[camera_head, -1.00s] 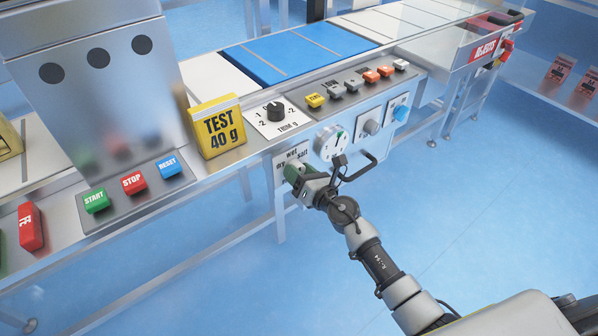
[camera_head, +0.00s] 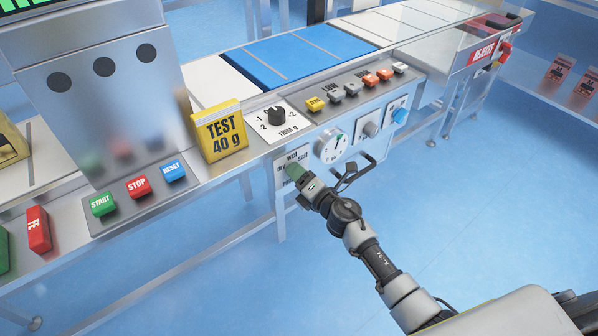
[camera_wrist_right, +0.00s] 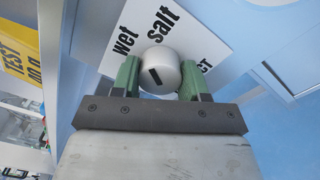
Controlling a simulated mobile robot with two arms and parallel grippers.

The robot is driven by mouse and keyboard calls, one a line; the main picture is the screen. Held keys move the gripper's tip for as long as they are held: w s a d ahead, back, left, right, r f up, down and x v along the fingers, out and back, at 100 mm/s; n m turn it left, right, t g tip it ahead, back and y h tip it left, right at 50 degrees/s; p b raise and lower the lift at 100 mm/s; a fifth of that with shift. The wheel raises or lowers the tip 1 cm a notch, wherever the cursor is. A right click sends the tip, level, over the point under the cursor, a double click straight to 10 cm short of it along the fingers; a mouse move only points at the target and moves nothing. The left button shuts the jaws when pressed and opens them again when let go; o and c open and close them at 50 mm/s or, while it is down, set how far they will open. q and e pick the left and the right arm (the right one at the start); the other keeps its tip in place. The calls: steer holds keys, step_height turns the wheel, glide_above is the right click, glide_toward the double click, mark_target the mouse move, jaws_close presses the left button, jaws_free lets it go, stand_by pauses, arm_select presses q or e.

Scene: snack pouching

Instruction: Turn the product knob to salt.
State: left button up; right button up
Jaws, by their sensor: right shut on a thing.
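The product knob (camera_wrist_right: 160,72) is a light grey round knob with a black mark on its face. It sits on a white label plate (camera_wrist_right: 209,48) with the words "wet" and "salt" and the end of another word in the right wrist view. My right gripper (camera_wrist_right: 160,82) has its green fingers shut on the knob, one on each side. The black mark lies on the lower left of the knob face; I cannot tell which word it points to. In the head view my right gripper (camera_head: 297,173) covers the knob, below the words. My left gripper is out of view.
Right of the plate are a white dial (camera_head: 331,146), a grey knob (camera_head: 371,129) and a blue button (camera_head: 400,115). Above are the trim knob (camera_head: 277,115) and a row of coloured buttons. A yellow test block (camera_head: 220,134) stands to the left. The floor in front is clear.

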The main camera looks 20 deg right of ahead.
steer(key=m+p, duration=0.1)
steer(key=m, duration=0.2)
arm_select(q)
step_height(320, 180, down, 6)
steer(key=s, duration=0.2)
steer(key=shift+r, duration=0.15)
arm_select(e)
steer(key=shift+m, duration=1.2)
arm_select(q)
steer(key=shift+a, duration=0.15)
arm_select(e)
steer(key=o, duration=0.9)
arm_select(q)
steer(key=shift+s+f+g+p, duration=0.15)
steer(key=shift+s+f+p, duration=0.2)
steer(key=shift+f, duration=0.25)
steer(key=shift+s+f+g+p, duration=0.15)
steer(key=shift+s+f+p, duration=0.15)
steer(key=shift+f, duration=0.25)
arm_select(e)
steer(key=v, duration=1)
steer(key=shift+s+d, duration=0.1)
steer(key=shift+s, duration=0.3)
